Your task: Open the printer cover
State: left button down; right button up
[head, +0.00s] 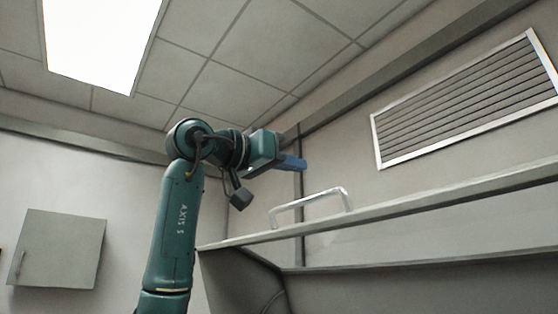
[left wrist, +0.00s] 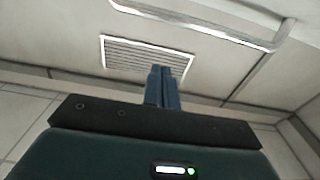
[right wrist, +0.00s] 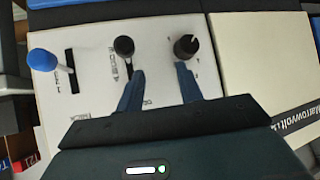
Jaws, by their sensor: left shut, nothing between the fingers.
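The grey cover panel (head: 400,217) runs across the right of the head view, seen from low down. A metal bar handle (head: 311,201) stands on its upper side; I cannot tell how far the cover is open. My left gripper (head: 301,163) is above the handle, apart from it, with blue fingers. In the left wrist view its fingers (left wrist: 162,72) are together and empty, and a metal bar, likely the handle (left wrist: 200,24), crosses the top. My right gripper (right wrist: 160,78) is open and empty, over a white control panel (right wrist: 85,85).
The control panel carries a blue-knobbed lever (right wrist: 43,60), a black-knobbed lever (right wrist: 124,47) and a black dial (right wrist: 186,46). A cream panel (right wrist: 260,60) lies to their right. A vent (head: 470,100) and a cabinet (head: 62,248) are on the walls.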

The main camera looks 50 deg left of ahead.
pick_arm(q)
jog(key=w+f, duration=0.1)
jog(key=w, duration=0.1)
jog(key=w+f, duration=0.1)
jog(key=w, duration=0.1)
jog(key=shift+d+f+p, duration=0.15)
jog(key=shift+p, duration=0.15)
jog(key=shift+s+f, duration=0.15)
jog(key=shift+f, duration=0.5)
pick_arm(e)
jog(key=shift+d, duration=0.1)
